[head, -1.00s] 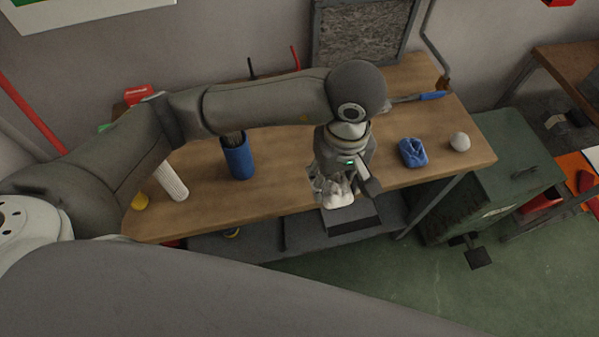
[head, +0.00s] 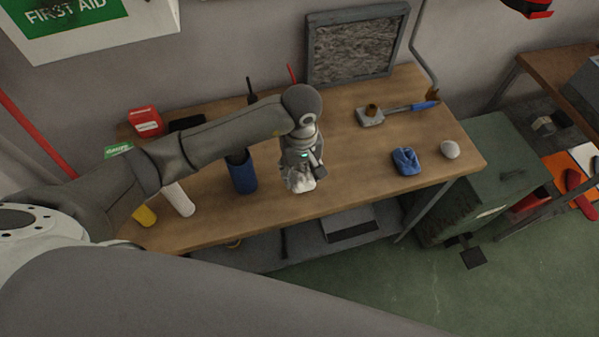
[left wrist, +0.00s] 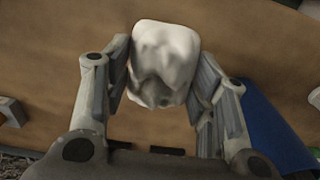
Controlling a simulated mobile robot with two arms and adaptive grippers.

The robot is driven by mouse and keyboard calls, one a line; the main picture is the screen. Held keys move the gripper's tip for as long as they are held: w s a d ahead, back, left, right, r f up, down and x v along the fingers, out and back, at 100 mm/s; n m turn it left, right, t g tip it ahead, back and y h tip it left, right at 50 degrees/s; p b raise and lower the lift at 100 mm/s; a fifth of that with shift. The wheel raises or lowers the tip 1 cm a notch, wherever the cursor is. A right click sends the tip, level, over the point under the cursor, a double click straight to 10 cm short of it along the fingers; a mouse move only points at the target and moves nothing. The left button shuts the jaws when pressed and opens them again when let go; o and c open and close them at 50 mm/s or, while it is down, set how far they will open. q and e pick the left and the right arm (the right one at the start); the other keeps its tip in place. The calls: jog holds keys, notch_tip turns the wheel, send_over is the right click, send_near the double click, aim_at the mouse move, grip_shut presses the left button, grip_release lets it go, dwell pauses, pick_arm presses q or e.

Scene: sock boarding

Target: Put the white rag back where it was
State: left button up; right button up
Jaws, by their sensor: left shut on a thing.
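The white rag (left wrist: 164,58) is a crumpled bundle between the two fingers of my left gripper (left wrist: 163,75) in the left wrist view. The gripper is shut on it. In the head view my left gripper (head: 301,180) points down over the middle of the wooden workbench (head: 345,160), with the white rag (head: 298,186) below its fingers. The rag is at or just above the bench top; I cannot tell if it touches. My right gripper is not in view.
A blue cylinder (head: 242,176) stands just left of the gripper. A white cylinder (head: 179,199) and a yellow item (head: 145,216) are farther left. A folded blue cloth (head: 405,161) and a pale ball (head: 450,150) lie to the right. The bench between is clear.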

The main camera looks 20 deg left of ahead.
aim_at(299, 176)
pick_arm(q)
jog(key=shift+w+a+f, duration=0.15)
jog(key=shift+f, duration=0.15)
notch_tip(299, 176, down, 3)
jog(key=shift+a+r+p, duration=0.1)
jog(key=shift+p, duration=0.8)
jog(key=shift+w+f, duration=0.1)
jog(key=shift+f, duration=0.15)
jog(key=shift+f, duration=0.1)
jog(key=shift+f+b, duration=0.15)
jog(key=shift+b, duration=0.15)
jog(key=o, duration=1)
